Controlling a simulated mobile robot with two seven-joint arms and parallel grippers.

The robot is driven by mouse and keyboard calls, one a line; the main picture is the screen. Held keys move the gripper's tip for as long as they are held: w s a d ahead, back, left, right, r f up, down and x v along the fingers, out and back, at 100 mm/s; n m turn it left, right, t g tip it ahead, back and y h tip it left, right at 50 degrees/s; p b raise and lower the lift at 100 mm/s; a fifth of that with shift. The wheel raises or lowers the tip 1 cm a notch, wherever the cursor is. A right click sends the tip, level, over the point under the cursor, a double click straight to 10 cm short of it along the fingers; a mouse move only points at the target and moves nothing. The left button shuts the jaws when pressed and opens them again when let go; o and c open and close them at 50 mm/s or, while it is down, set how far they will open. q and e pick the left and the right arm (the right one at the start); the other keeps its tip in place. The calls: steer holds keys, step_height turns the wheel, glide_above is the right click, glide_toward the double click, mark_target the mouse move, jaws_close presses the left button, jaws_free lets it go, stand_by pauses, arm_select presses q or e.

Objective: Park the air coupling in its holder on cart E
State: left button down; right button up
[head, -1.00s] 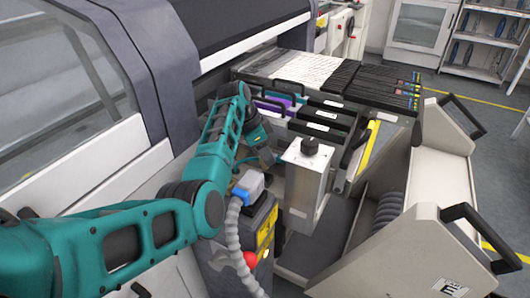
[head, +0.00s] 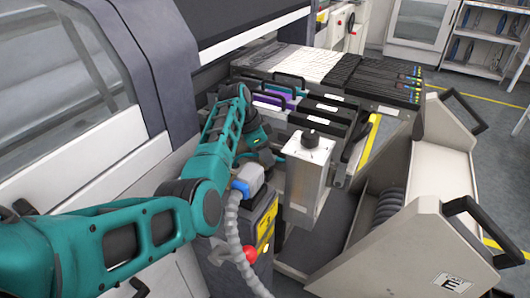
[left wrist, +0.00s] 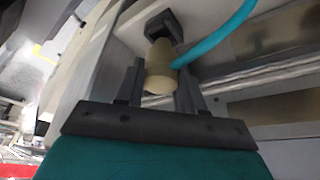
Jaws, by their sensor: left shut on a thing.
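The air coupling (left wrist: 160,66) is a beige cylinder with a teal hose (left wrist: 225,35) leaving its side, seen in the left wrist view. My left gripper (left wrist: 160,88) is shut on it, one dark finger on each side. The coupling's far end meets or lies just before a dark square fitting (left wrist: 164,27) on a pale surface; I cannot tell whether they touch or whether this is the holder. In the head view my left gripper (head: 262,158) is small, partly hidden by my arm. Cart E (head: 400,250) is pale, with black handles and an E label. My right gripper is out of view.
A silver box (head: 308,180) with a black knob stands right of my left gripper. A grey-and-blue plug (head: 247,180) with a ribbed grey hose and a red ball knob (head: 250,253) are close below my arm. Feeders (head: 335,75) lie in rows behind.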

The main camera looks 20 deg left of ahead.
arm_select(q)
steer(key=shift+f+b, duration=0.3)
steer(key=shift+f, duration=0.9)
stand_by(0.4)
steer(key=c, duration=0.6)
jaws_free()
